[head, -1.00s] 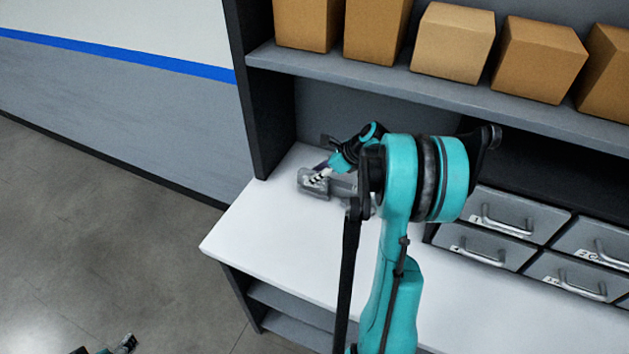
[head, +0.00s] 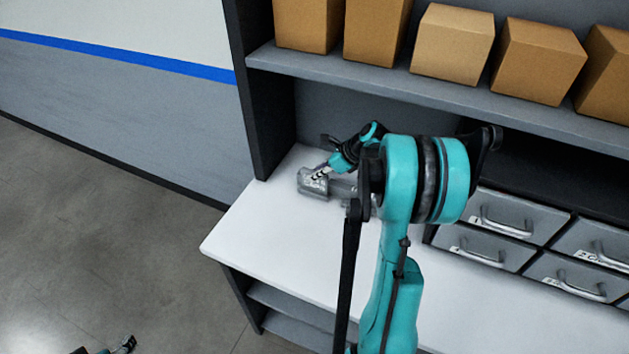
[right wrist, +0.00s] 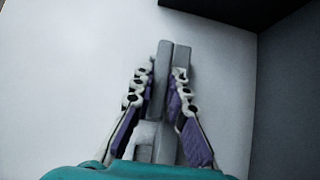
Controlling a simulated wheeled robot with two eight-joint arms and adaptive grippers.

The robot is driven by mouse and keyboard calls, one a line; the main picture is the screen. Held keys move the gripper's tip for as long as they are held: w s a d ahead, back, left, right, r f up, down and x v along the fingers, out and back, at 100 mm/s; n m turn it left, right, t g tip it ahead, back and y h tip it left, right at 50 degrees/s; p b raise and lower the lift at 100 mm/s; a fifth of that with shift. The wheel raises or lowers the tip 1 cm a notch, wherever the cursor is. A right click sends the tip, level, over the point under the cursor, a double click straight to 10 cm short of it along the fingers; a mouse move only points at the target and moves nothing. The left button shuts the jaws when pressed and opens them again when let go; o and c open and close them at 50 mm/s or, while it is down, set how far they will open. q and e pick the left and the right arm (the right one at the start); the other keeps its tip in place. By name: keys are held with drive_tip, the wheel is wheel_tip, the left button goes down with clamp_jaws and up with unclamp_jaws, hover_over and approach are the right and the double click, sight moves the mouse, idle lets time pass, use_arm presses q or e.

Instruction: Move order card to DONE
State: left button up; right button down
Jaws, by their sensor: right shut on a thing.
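My right gripper (head: 322,170) reaches down at the left part of the white worktop, at a grey metal piece (head: 310,186) that lies there. In the right wrist view my right gripper (right wrist: 166,78) has its purple-padded fingers closed on both sides of long grey bars (right wrist: 160,85) of this piece. A flat order card cannot be made out, nor can any DONE mark. Part of my left gripper (head: 124,344) shows at the bottom left, low over the floor, too small and cut off to tell its jaws.
A shelf (head: 400,82) with several cardboard boxes (head: 453,42) runs above the worktop (head: 270,240). Grey drawers (head: 515,215) stand at the right. A dark upright post (head: 262,110) bounds the left end. The worktop's front left is clear.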

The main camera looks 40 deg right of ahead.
drive_tip(key=shift+r, duration=0.4)
drive_tip(key=shift+r+p, duration=0.8)
drive_tip(key=shift+r, duration=0.05)
drive_tip(key=s+d+r+p, duration=0.2)
drive_tip(key=s+d+p, duration=0.1)
drive_tip(key=s, duration=0.4)
drive_tip(key=s+d+r+p, duration=0.2)
drive_tip(key=s+d+p, duration=0.2)
drive_tip(key=s, duration=0.2)
drive_tip(key=f+b, duration=0.4)
drive_tip(key=shift+s+f, duration=0.2)
drive_tip(key=shift+f, duration=0.15)
drive_tip(key=shift+f+b, duration=0.2)
drive_tip(key=shift+b, duration=0.15)
drive_tip(key=shift+f, duration=0.15)
